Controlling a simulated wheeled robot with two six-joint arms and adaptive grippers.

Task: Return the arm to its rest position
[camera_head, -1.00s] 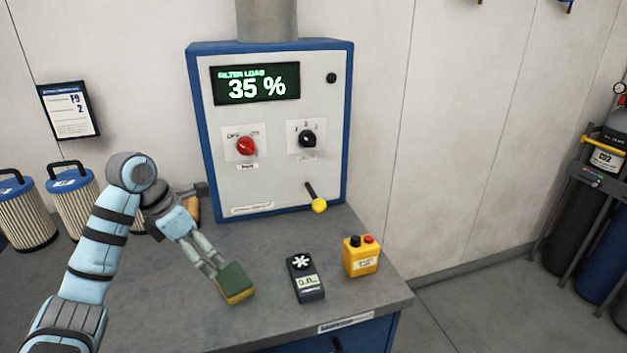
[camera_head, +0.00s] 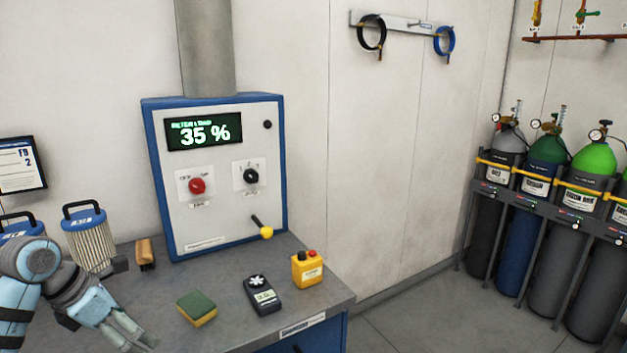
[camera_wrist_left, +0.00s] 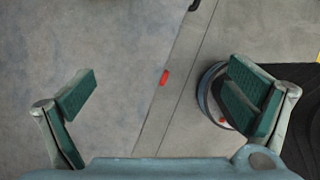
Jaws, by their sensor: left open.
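My left arm comes in at the lower left of the head view. Its gripper (camera_head: 138,338) hangs over the bench (camera_head: 225,340) near its front, left of the green and yellow sponge (camera_head: 198,308) and apart from it. My right arm and gripper are not in view.
On the bench are a black meter (camera_head: 262,294), a yellow button box (camera_head: 307,269), a wooden-handled brush (camera_head: 145,254) and a filter control cabinet (camera_head: 225,215) reading 35 %. Filter cartridges (camera_head: 90,240) stand left. Gas cylinders (camera_head: 515,240) stand right. A small red piece (camera_wrist_left: 165,77) lies below.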

